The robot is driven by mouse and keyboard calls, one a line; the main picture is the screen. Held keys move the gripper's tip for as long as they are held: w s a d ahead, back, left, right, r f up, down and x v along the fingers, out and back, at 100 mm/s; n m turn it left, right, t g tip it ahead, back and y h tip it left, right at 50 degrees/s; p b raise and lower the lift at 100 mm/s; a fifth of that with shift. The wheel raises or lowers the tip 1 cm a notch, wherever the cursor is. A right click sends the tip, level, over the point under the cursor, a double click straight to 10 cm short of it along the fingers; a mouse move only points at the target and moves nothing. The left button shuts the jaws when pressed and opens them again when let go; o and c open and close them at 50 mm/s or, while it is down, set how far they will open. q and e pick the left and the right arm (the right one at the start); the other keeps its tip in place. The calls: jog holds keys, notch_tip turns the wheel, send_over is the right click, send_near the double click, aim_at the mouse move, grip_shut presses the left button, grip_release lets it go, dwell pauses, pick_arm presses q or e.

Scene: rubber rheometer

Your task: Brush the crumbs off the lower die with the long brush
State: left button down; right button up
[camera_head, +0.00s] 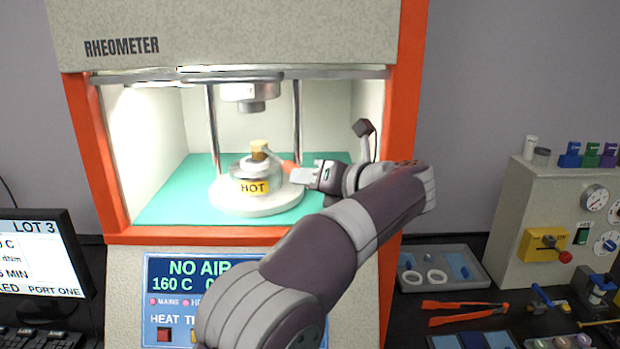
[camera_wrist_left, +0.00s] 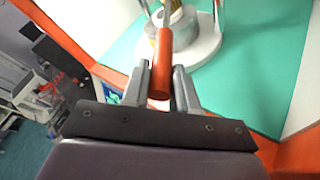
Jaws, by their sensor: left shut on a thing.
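The lower die (camera_head: 240,171) is a silver cylinder with a yellow HOT label, on a round white base (camera_head: 284,202) inside the rheometer chamber. My left gripper (camera_head: 300,174) is right of the die and shut on the long brush's orange-red handle (camera_wrist_left: 160,62). The brush's tan head (camera_head: 259,146) is over the top of the die; I cannot tell whether it touches. In the left wrist view the fingers (camera_wrist_left: 160,85) flank the handle, and the die (camera_wrist_left: 184,33) is just beyond. No crumbs can be made out. My right gripper is out of view.
The upper die (camera_head: 250,91) hangs above, between two metal posts (camera_head: 298,122). Orange frame sides (camera_head: 400,100) bound the chamber opening; its floor is a teal mat (camera_head: 165,207). A grey tray with white rings (camera_head: 465,262) and orange tongs (camera_head: 465,306) lie outside at right.

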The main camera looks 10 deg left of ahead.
pick_arm(q)
jog(key=shift+s+d+f+b, duration=0.1)
jog(key=shift+s+f+b, duration=0.05)
jog(key=shift+s+b, duration=0.35)
jog(key=shift+s+d+f+b, duration=0.15)
jog(key=shift+s+b, duration=0.2)
jog(key=shift+b, duration=0.25)
jog(key=shift+w+a+r+p, duration=0.1)
jog(key=shift+w+r+p, duration=0.1)
jog(key=shift+r+p, duration=0.25)
jog(key=shift+w+a+f, duration=0.1)
jog(key=shift+w+a, duration=0.05)
jog(key=shift+w, duration=0.45)
jog(key=shift+f, duration=0.15)
jog(key=shift+s+f+b, duration=0.15)
jog(key=shift+s+b, duration=0.4)
jog(key=shift+b, duration=0.1)
jog(key=shift+s+d+r+b, duration=0.1)
jog(key=shift+s+d+b, duration=0.15)
jog(key=shift+s, duration=0.25)
jog(key=shift+s+d+r+b, duration=0.15)
jog(key=shift+s+b, duration=0.15)
jog(key=shift+s, duration=0.15)
